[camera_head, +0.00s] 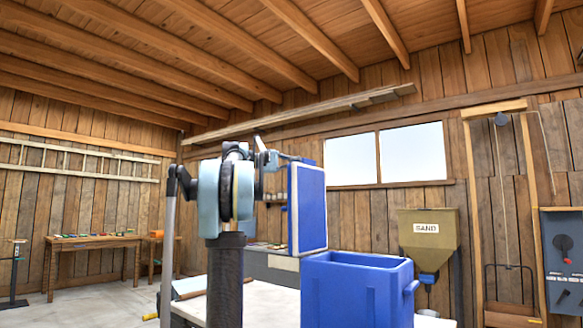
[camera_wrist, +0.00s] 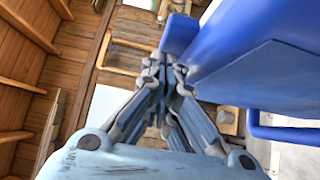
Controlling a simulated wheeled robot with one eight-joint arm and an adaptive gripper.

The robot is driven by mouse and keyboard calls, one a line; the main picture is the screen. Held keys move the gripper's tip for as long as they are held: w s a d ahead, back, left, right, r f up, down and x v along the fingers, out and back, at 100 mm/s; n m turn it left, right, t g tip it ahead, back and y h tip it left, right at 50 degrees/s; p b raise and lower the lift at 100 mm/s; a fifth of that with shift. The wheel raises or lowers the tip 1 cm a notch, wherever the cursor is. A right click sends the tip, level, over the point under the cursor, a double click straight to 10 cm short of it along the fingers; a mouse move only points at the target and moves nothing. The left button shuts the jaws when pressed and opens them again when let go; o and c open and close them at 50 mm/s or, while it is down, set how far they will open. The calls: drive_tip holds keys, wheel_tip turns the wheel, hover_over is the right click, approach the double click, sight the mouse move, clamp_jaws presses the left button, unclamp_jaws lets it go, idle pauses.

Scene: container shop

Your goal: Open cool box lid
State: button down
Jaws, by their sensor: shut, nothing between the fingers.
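The blue cool box (camera_head: 357,292) stands on a white-topped table, its top open. Its lid (camera_head: 311,208) stands upright at the left side of the box, showing a blue panel with a pale edge. My gripper (camera_head: 274,158) is beside the upper left of the lid, partly hidden by my arm; whether it touches the lid cannot be told. In the wrist view my gripper (camera_wrist: 163,70) has its fingers together and empty. Blue surfaces of the cool box (camera_wrist: 255,75) fill the right of that view, with a blue handle.
The white table top (camera_head: 275,302) holds the box. A yellow-brown sand hopper (camera_head: 427,232) stands behind it at the right. A grey electrical cabinet (camera_head: 562,255) is at the far right. A workbench (camera_head: 90,243) stands at the far left, with open floor before it.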

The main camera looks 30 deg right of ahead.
drive_tip(key=s+d+m+y, duration=0.2)
drive_tip(key=s+d, duration=0.1)
drive_tip(key=s, duration=0.5)
drive_tip(key=shift+s+d+r+t, duration=0.25)
drive_tip(key=shift+t, duration=0.15)
drive_tip(key=w, duration=0.1)
drive_tip(key=w+a, duration=0.1)
drive_tip(key=w+r, duration=0.1)
drive_tip(key=w, duration=0.1)
drive_tip(key=shift+a, duration=0.4)
drive_tip(key=v, duration=0.9)
drive_tip(key=shift+a, duration=0.4)
drive_tip(key=shift+f, duration=0.1)
